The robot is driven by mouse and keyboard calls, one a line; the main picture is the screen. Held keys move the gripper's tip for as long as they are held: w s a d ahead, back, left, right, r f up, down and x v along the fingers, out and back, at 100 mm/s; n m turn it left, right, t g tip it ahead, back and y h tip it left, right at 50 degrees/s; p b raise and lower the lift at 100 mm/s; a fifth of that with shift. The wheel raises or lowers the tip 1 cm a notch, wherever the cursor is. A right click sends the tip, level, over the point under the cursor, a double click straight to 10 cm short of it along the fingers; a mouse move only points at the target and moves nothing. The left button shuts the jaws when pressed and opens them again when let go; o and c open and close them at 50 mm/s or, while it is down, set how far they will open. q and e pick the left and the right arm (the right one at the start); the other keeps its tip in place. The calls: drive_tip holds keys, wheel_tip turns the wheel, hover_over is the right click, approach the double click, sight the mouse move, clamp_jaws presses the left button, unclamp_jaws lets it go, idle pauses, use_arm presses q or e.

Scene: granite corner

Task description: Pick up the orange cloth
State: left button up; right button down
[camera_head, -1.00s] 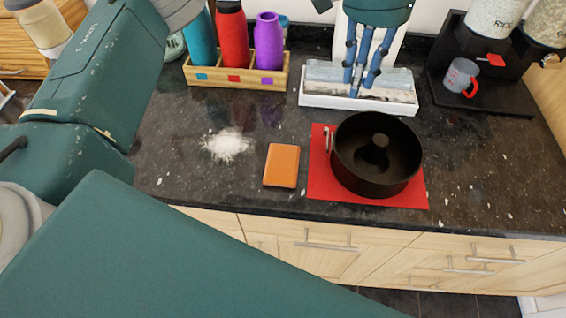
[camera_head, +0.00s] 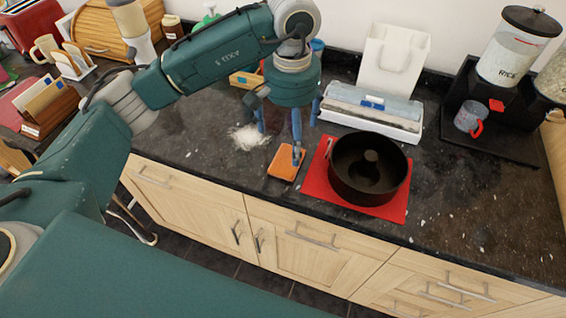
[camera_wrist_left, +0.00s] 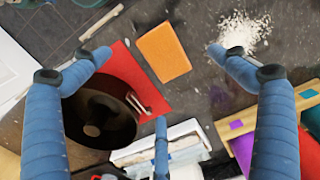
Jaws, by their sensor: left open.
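The orange cloth (camera_head: 283,167) lies flat and folded on the dark counter, left of the red mat. It also shows in the left wrist view (camera_wrist_left: 163,52), at the upper middle between the finger tips. My left gripper (camera_head: 282,140) points down above the counter at the cloth, with one blue finger in front of part of it. In the left wrist view my left gripper (camera_wrist_left: 157,60) has its fingers spread wide and nothing between them. Whether any finger touches the cloth, I cannot tell. My right gripper is not in view.
A black ring pan (camera_head: 369,168) stands on the red mat (camera_head: 323,177), close right of the cloth. White powder (camera_head: 248,138) is spilled to its left.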

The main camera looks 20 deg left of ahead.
sight(289, 161)
use_arm(q)
drive_tip(key=f, duration=0.2)
drive_tip(key=shift+w+a+f+p, duration=0.2)
drive_tip(key=shift+w+f+p, duration=0.1)
drive_tip(key=shift+f, duration=0.1)
drive_tip(key=shift+s+f, duration=0.1)
drive_tip(key=shift+f, duration=0.25)
drive_tip(key=shift+d+f, duration=0.1)
drive_tip(key=shift+f, duration=0.05)
drive_tip(key=f+p, duration=0.1)
drive_tip(key=f, duration=0.1)
drive_tip(key=d+f+p, duration=0.1)
drive_tip(key=f+p, duration=0.1)
drive_tip(key=shift+f, duration=0.2)
drive_tip(key=shift+a+f, duration=0.1)
drive_tip(key=shift+f, duration=0.25)
drive_tip(key=c, duration=1)
drive_tip(key=shift+c, duration=1.3)
drive_tip(key=shift+r, duration=0.1)
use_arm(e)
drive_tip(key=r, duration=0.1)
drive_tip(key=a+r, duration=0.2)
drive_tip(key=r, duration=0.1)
